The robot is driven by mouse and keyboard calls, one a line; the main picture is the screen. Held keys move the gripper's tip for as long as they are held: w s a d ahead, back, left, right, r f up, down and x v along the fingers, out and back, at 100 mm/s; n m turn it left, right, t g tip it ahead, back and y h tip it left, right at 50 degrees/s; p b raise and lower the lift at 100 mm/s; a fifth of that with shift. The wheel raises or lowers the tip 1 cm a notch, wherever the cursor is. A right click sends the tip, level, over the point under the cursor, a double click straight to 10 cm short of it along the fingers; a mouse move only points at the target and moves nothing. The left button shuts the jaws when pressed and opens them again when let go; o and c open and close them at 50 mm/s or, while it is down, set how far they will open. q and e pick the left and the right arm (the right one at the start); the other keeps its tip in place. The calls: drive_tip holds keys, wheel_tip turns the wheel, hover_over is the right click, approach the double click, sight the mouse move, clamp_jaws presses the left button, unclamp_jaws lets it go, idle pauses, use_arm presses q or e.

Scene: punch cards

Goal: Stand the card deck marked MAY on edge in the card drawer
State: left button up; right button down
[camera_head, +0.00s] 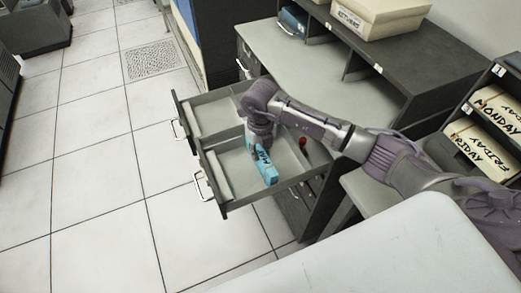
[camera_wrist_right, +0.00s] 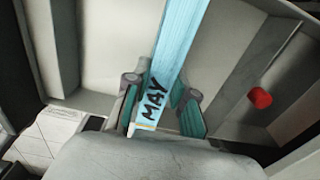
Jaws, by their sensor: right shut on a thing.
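The light blue card deck marked MAY (camera_head: 267,172) is in my right gripper (camera_head: 260,147), inside the outline of the open card drawer (camera_head: 224,186) in the head view. The wrist view shows the deck (camera_wrist_right: 176,45) as a long narrow strip with its lettered end towards the camera. The right gripper's two fingers (camera_wrist_right: 160,105) are shut on either side of it. The deck appears on edge, its narrow side up. Whether its underside touches the drawer floor (camera_wrist_right: 108,40) cannot be told. My left gripper is not in view.
A second open drawer section (camera_head: 208,116) lies behind the deck. A small red knob (camera_head: 302,142) is right of it, also in the wrist view (camera_wrist_right: 260,97). A desk (camera_head: 290,62) with a box (camera_head: 378,14) stands behind. Labelled trays (camera_head: 482,150) are at right. Tiled floor is clear at left.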

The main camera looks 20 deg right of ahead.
drive_tip(key=c, duration=0.9)
unclamp_jaws()
wheel_tip(320, 180, up, 12)
drive_tip(key=shift+r, duration=0.1)
drive_tip(key=shift+a, duration=0.1)
